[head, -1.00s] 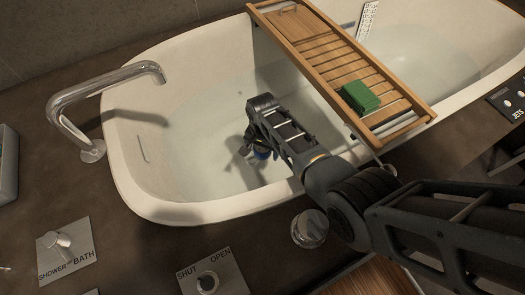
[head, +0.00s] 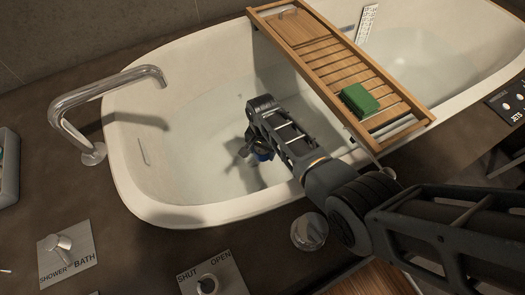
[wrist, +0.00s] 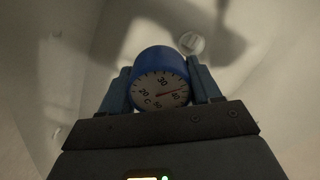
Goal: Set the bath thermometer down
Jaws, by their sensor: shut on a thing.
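In the head view my gripper (head: 250,150) reaches down into the white bathtub (head: 130,180), and only a small blue bit of the thermometer (head: 262,156) shows beneath my arm. I cannot tell whether the thermometer touches the tub bottom.
A wooden bath tray (head: 290,35) spans the tub with a green block (head: 359,100) on it. A chrome faucet (head: 105,88) stands at the left. A SHOWER/BATH plate (head: 66,250) and a SHUT/OPEN plate (head: 212,275) lie in front. The tub's left interior is clear.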

